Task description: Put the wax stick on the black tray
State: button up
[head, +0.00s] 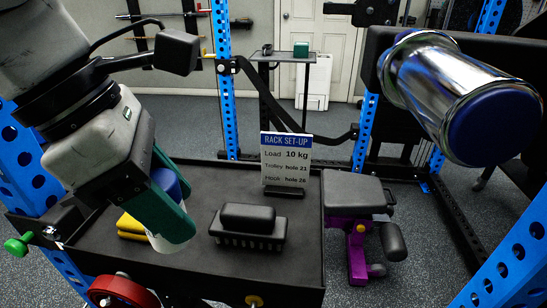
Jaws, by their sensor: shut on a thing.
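My gripper (168,205), with green fingers, is at the left, above the left part of a flat black top. It is shut on a white stick with a blue cap, which looks like the wax stick (167,182). The fingers hide much of the stick, and its white lower end shows below them. I cannot tell whether that end touches the surface. The broad black top with a low edge, perhaps the black tray (305,230), lies beneath and to the right of my gripper.
A black brush (250,222) lies mid-top, bristles down. A rack set-up sign (286,160) stands at the back. A chrome cylinder (455,90) juts in at upper right. Blue rack posts (222,75) surround the area.

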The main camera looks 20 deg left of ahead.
jog(key=w+f, duration=0.1)
jog(key=w+a+f, duration=0.1)
jog(key=f, duration=0.1)
jog(key=a+f, duration=0.1)
jog(key=shift+w+f+b, duration=0.3)
jog(key=shift+w, duration=0.1)
jog(key=shift+w+a+f+b, duration=0.1)
jog(key=shift+w+f+b, duration=0.1)
jog(key=shift+f, duration=0.75)
jog(key=shift+w+a+f+b, duration=0.1)
jog(key=shift+f+b, duration=0.1)
jog(key=shift+f, duration=0.7)
jog(key=shift+f, duration=0.15)
jog(key=o, duration=1.1)
jog(key=shift+c, duration=0.2)
jog(key=shift+r, duration=0.35)
jog(key=p+v, duration=0.3)
jog(key=v, duration=0.8)
jog(key=shift+a+r, duration=0.15)
jog(key=shift+r, duration=0.15)
